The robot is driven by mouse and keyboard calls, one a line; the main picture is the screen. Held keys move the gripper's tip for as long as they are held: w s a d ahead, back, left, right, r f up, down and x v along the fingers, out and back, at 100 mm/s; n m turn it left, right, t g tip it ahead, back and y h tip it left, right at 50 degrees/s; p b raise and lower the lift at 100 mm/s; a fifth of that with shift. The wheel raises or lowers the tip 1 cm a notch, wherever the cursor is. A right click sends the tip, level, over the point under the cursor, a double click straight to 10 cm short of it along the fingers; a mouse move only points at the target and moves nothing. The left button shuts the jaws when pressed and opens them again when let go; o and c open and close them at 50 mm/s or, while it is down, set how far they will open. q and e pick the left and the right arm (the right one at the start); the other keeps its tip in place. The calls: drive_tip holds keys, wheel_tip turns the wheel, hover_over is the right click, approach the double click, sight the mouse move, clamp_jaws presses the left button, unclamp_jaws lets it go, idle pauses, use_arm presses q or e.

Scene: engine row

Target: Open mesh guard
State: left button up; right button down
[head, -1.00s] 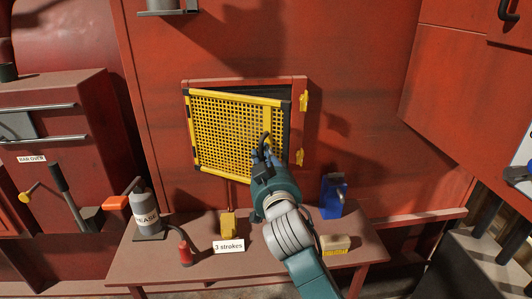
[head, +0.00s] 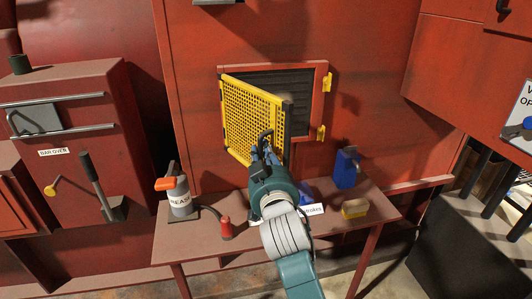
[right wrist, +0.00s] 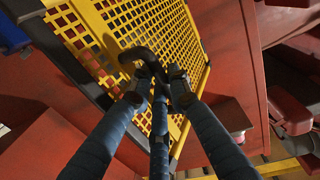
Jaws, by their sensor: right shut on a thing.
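The yellow mesh guard (head: 252,116) is hinged at its left side on the red wall panel and stands swung partly outward. Behind it the dark opening (head: 305,92) shows at the right. My right gripper (head: 266,146) is at the guard's lower right edge, shut on its dark handle. In the right wrist view the fingers (right wrist: 158,92) close around the black curved handle (right wrist: 140,55), with the yellow mesh (right wrist: 110,30) behind. My left gripper is not in view.
Yellow latches (head: 321,132) sit on the frame's right.

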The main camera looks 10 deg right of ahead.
drive_tip(key=shift+d+r, duration=0.1)
idle(0.3)
drive_tip(key=c, duration=1.7)
unclamp_jaws()
